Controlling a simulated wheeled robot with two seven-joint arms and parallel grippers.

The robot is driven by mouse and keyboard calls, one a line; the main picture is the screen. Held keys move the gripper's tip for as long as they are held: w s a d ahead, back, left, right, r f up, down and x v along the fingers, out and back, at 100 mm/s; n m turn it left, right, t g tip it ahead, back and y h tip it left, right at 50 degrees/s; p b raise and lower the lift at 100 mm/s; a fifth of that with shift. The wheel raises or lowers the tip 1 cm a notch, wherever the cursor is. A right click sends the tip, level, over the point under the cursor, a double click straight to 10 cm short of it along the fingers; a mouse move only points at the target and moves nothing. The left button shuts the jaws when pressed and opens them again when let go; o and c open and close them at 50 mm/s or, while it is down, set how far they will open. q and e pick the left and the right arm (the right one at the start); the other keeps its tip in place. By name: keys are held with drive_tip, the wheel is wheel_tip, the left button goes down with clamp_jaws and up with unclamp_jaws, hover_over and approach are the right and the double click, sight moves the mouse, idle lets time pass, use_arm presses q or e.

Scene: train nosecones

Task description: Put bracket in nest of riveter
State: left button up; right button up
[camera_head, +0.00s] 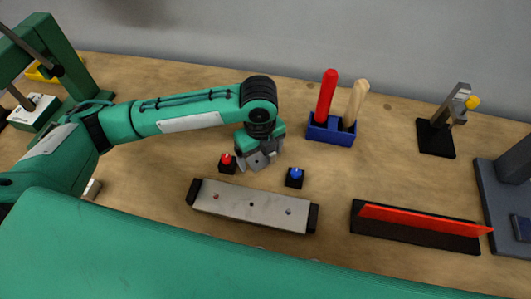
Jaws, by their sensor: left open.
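My left gripper (262,160) points down over the middle of the bench, between a red button and a blue button, behind a long metal plate. Its jaws are open, and nothing is clearly held in them. I cannot surely tell which thing is the bracket. A red angled strip (420,219) stands in a black holder (450,239) at the right. A green press-like machine (62,58) at the far left may be the riveter, with a pale plate (35,108) at its base. A dark grey machine (491,208) is cut by the right edge. My right gripper is not in view.
The red button (227,160) and blue button (294,176) flank my gripper. The metal plate (252,206) has black ends. A blue holder (330,131) carries a red and a wooden handle. A toggle clamp (438,133) stands behind right. Bare wood lies between them.

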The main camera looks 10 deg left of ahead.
use_arm(q)
drive_tip(key=c, duration=1.2)
drive_tip(key=shift+o, duration=0.2)
drive_tip(key=shift+r, duration=0.1)
